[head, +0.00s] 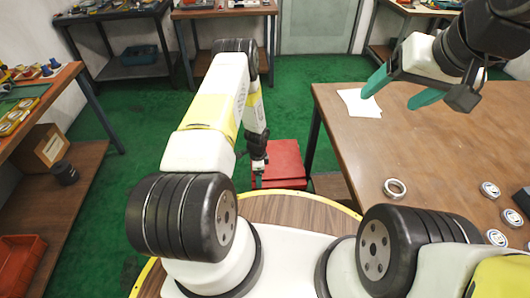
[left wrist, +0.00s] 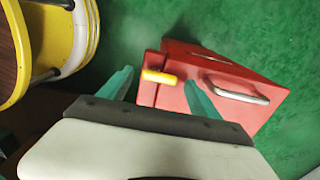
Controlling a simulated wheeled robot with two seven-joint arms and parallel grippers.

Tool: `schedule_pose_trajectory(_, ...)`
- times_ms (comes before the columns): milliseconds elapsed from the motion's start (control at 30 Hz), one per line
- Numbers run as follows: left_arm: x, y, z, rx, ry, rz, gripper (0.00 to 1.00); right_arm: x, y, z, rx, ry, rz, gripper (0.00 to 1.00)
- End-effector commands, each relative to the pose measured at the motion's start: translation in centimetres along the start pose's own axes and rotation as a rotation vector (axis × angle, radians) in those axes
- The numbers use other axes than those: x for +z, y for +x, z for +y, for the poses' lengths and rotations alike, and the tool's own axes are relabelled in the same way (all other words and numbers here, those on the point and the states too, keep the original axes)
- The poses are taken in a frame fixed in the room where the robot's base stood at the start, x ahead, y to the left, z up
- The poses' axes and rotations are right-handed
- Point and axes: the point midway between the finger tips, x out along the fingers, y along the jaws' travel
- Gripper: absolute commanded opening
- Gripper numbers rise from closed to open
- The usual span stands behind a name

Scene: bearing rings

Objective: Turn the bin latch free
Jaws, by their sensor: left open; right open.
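The red bin (head: 286,158) stands on the green floor beside the table, and in the left wrist view its red body (left wrist: 205,68) carries a silver bar handle (left wrist: 237,93). The yellow latch (left wrist: 158,76) is a short bar lying crosswise near one end of the bin. My left gripper (left wrist: 157,84) is open, its teal fingers on either side of the latch in the picture; I cannot tell whether they touch it. In the head view my left gripper (head: 260,176) is small beside the bin. My right gripper (head: 392,98) is open and empty above the table.
The brown table (head: 440,140) at right holds white paper (head: 360,102), a bearing ring (head: 395,188) and several more rings near its right edge. A left bench has a cardboard box (head: 40,147) on its lower shelf. Green floor (head: 110,175) is clear at left.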

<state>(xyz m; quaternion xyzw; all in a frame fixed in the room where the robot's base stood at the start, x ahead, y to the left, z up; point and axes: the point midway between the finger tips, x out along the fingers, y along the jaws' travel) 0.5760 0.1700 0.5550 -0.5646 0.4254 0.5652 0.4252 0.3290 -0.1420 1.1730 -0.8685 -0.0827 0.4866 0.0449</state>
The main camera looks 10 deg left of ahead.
Motion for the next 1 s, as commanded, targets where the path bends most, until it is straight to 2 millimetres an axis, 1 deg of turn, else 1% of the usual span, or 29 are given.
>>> schedule_pose_trajectory(100, 0.01, 0.64, 0.02, 0.0, 0.0, 0.0, 0.73, 0.0, 0.0, 0.0, 0.0, 0.0, 0.0, 0.77)
schedule_pose_trajectory(333, -0.01, 0.71, 0.0, 0.0, 0.0, 0.0, 0.73, 0.0, 0.0, 0.0, 0.0, 0.0, 0.0, 0.77)
schedule_pose_trajectory(367, -0.01, 0.7, 0.0, 0.0, 0.0, 0.0, 0.71, 0.0, 0.0, 0.0, 0.0, 0.0, 0.0, 0.77)
schedule_pose_trajectory(400, -0.01, 0.69, -0.01, 0.0, 0.0, 0.0, 0.63, 0.0, 0.0, 0.0, 0.0, 0.0, 0.0, 0.77)
schedule_pose_trajectory(467, -0.02, 0.69, 0.0, 0.0, 0.0, 0.0, 0.51, 0.0, 0.0, 0.0, 0.0, 0.0, 0.0, 0.77)
schedule_pose_trajectory(500, -0.02, 0.68, 0.0, 0.0, 0.0, 0.0, 0.43, 0.0, 0.0, 0.0, 0.0, 0.0, 0.0, 0.77)
schedule_pose_trajectory(667, -0.03, 0.67, -0.01, -0.001, 0.0, 0.0, 0.12, 0.0, 0.0, 0.0, 0.0, 0.0, 0.0, 0.77)
schedule_pose_trajectory(700, -0.03, 0.67, -0.01, -0.001, 0.0, 0.001, 0.1, 0.0, 0.0, 0.0, 0.0, 0.0, 0.0, 0.77)
schedule_pose_trajectory(1000, 0.02, 0.65, -0.01, -0.001, -0.05, 0.001, 0.1, 0.0, 0.0, 0.0, 0.0, 0.0, 0.0, 0.77)
